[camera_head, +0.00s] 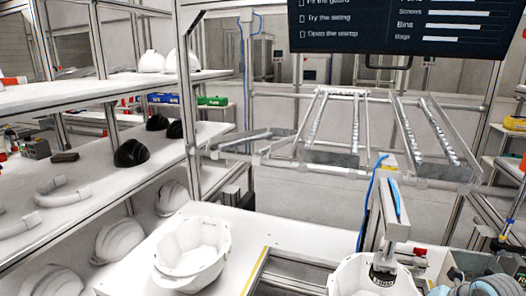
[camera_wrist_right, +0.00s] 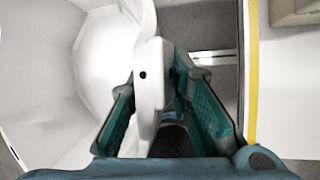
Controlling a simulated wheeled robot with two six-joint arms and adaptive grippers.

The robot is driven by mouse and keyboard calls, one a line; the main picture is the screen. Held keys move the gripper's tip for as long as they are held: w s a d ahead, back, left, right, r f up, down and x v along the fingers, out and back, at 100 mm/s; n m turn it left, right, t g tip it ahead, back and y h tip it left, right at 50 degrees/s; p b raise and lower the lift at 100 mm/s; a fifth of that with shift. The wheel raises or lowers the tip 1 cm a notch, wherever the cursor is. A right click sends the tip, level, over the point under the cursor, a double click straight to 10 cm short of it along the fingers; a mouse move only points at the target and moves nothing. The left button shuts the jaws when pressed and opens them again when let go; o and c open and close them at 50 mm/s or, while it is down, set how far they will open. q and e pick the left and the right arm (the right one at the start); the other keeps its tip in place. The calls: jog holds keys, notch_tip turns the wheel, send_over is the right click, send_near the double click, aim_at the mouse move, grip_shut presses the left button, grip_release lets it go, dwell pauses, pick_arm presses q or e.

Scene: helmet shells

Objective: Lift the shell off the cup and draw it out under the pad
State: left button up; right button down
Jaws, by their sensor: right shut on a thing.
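A white helmet shell (camera_head: 345,279) lies open side up at the bottom edge of the head view, partly cut off. A dark ribbed pad (camera_head: 382,276) hangs from a grey press arm (camera_head: 391,226) into the shell's opening. The cup under the shell is hidden. My right gripper shows only in part at the bottom right of the head view. In the right wrist view its green fingers (camera_wrist_right: 160,85) are shut on the rim of the white shell (camera_wrist_right: 105,48), one finger on each side. My left gripper is not in view.
Another white shell (camera_head: 192,255) sits open side up on the white bench (camera_head: 232,222). Shelves at the left (camera_head: 80,187) hold more shells and curved parts. A sloped metal rack (camera_head: 335,150) stands behind the press. A yellow strip (camera_wrist_right: 251,75) runs right of the gripper.

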jog(key=shift+d+r, duration=0.2)
jog(key=shift+r, duration=0.35)
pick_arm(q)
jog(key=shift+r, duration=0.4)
pick_arm(e)
jog(key=shift+s, duration=0.1)
jog(key=shift+a+r+p, duration=0.2)
jog(key=shift+r+p, duration=0.4)
jog(key=shift+a+r+p, duration=0.2)
jog(key=shift+r+p, duration=0.4)
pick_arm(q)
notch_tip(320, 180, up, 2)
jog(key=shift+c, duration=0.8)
pick_arm(e)
jog(key=shift+f, duration=0.1)
